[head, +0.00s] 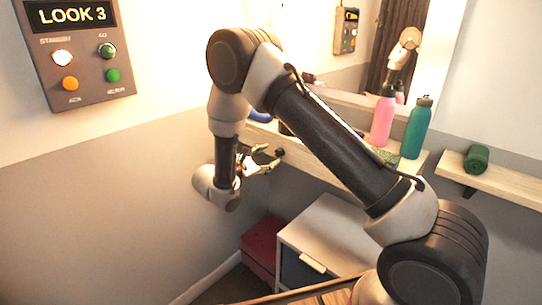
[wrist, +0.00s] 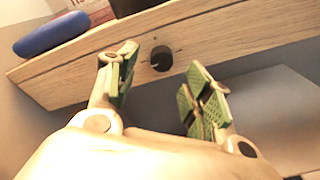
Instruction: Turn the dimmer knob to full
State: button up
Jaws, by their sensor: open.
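The dimmer knob (wrist: 161,58) is a small dark round knob on the front edge of a pale wooden shelf (wrist: 225,28). It also shows in the head view (head: 280,152), just beyond my fingertips. My gripper (head: 266,159) is open and empty in front of the shelf edge. In the wrist view, its green-padded fingers (wrist: 161,66) stand apart, one to each side of the knob in the picture. I cannot tell whether either finger touches it. No pointer mark on the knob is readable.
A pink bottle (head: 382,118) and a teal bottle (head: 416,130) stand on the shelf, with a blue case (wrist: 52,34) at its left. A white cabinet (head: 335,228) and a red box (head: 259,252) are below. A "LOOK 3" panel (head: 92,88) hangs on the left wall.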

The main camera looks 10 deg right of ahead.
jog(key=v, duration=0.7)
jog(key=shift+a, duration=0.25)
jog(key=shift+s, duration=0.15)
jog(key=s+d+m+g+y, duration=0.2)
jog(key=s+d+m+g, duration=0.2)
jog(key=s+d+g, duration=0.7)
jog(key=s+d+r+m+t+y, duration=0.3)
jog(key=s+d+r+m+y, duration=0.3)
jog(key=s+r, duration=0.5)
jog(key=s+d+r+m+t+y, duration=0.2)
jog(key=s+d+r+m+y, duration=0.4)
jog(key=s+r, duration=0.5)
jog(key=shift+s+d+m+t, duration=0.3)
jog(key=shift+d+m+t, duration=0.1)
jog(key=shift+d+m, duration=0.45)
